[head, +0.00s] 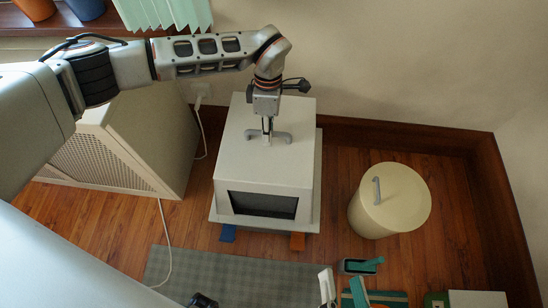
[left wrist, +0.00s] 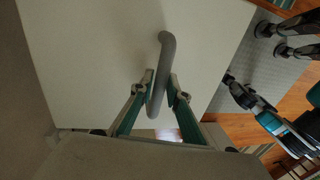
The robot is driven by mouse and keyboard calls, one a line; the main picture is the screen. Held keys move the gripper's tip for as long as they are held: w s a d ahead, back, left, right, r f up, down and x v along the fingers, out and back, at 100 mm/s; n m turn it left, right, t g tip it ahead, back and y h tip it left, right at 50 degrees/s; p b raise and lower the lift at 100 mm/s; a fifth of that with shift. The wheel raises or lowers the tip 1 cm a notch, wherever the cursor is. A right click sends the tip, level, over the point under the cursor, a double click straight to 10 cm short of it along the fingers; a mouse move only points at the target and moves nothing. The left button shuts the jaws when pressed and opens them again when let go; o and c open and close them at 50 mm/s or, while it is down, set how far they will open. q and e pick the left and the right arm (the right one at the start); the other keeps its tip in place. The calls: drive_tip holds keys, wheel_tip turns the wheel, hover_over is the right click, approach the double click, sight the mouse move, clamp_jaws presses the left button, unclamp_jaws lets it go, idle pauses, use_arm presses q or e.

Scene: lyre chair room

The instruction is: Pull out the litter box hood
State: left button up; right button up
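The litter box hood (head: 262,165) is a white box with a dark front opening, sitting on a pale base (head: 308,222). It also fills much of the left wrist view (left wrist: 90,50). A grey bar handle (head: 283,137) is on its top. My left gripper (head: 267,127) points down at the handle from above. In the left wrist view its fingertips (left wrist: 160,78) are closed on either side of the grey handle (left wrist: 166,50).
A cream lidded bin (head: 380,215) stands to the right of the hood. A cabinet with a mesh front (head: 100,165) stands to the left. A grey mat (head: 225,275) lies in front. Walls close the back and right.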

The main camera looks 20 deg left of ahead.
use_arm(q)
drive_tip(key=shift+c, duration=0.4)
drive_tip(key=shift+w+r, duration=0.1)
clamp_jaws()
drive_tip(key=shift+r+p, duration=0.55)
drive_tip(key=shift+r, duration=0.05)
use_arm(e)
drive_tip(key=shift+w+r, duration=0.2)
drive_tip(key=shift+r, duration=0.25)
drive_tip(key=shift+w+r, duration=0.2)
drive_tip(key=shift+r, duration=0.25)
use_arm(q)
drive_tip(key=shift+r, duration=0.25)
use_arm(e)
drive_tip(key=shift+w+r, duration=0.1)
drive_tip(key=shift+r, duration=0.05)
use_arm(q)
drive_tip(key=shift+r+p, duration=0.65)
drive_tip(key=shift+r, duration=0.35)
use_arm(e)
drive_tip(key=shift+w+r+t, duration=0.2)
drive_tip(key=shift+r, duration=0.35)
drive_tip(key=shift+w+r+t, duration=0.2)
drive_tip(key=shift+r, duration=0.3)
